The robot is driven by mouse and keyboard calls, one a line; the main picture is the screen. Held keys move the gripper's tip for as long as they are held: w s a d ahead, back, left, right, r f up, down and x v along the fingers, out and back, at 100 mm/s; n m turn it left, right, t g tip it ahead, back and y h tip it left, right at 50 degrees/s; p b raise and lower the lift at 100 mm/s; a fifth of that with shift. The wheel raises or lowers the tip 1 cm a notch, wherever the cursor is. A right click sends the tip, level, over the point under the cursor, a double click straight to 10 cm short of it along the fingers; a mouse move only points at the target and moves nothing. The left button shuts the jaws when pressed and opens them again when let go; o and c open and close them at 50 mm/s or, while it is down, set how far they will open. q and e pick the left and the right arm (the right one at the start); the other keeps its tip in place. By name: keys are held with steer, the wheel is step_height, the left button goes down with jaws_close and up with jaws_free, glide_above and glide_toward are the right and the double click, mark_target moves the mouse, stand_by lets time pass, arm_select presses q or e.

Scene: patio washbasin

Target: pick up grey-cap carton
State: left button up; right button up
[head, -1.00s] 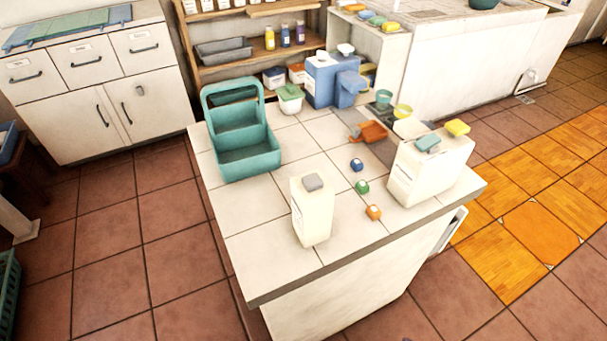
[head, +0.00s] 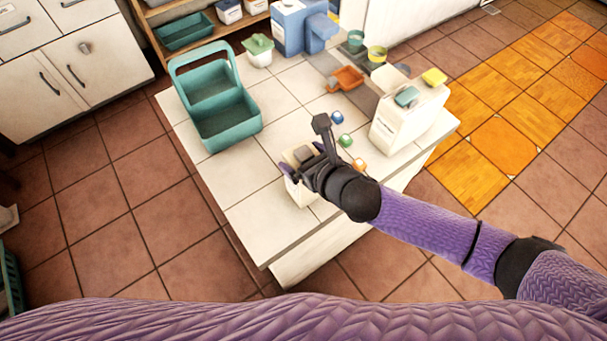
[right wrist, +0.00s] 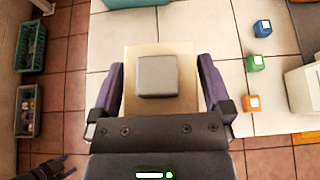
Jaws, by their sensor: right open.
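The grey-cap carton (head: 296,189) is a cream carton near the front edge of the tiled counter. In the head view my right gripper and wrist cover most of it. In the right wrist view the carton's top (right wrist: 185,62) with its square grey cap (right wrist: 158,76) lies between the two purple fingers. My right gripper (right wrist: 160,88) is open, with one finger on each side of the carton; I cannot tell whether they touch it. My left gripper is not clearly in view; a dark piece shows at the lower left of the right wrist view.
A teal caddy (head: 228,124) stands at the counter's left. Small blue (head: 337,117), green (head: 345,140) and orange (head: 359,164) pieces lie right of the carton. A larger white container (head: 402,122) stands beyond them. An orange scoop (head: 346,78) and blue dispenser (head: 296,28) are at the back.

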steer(key=c, duration=1.3)
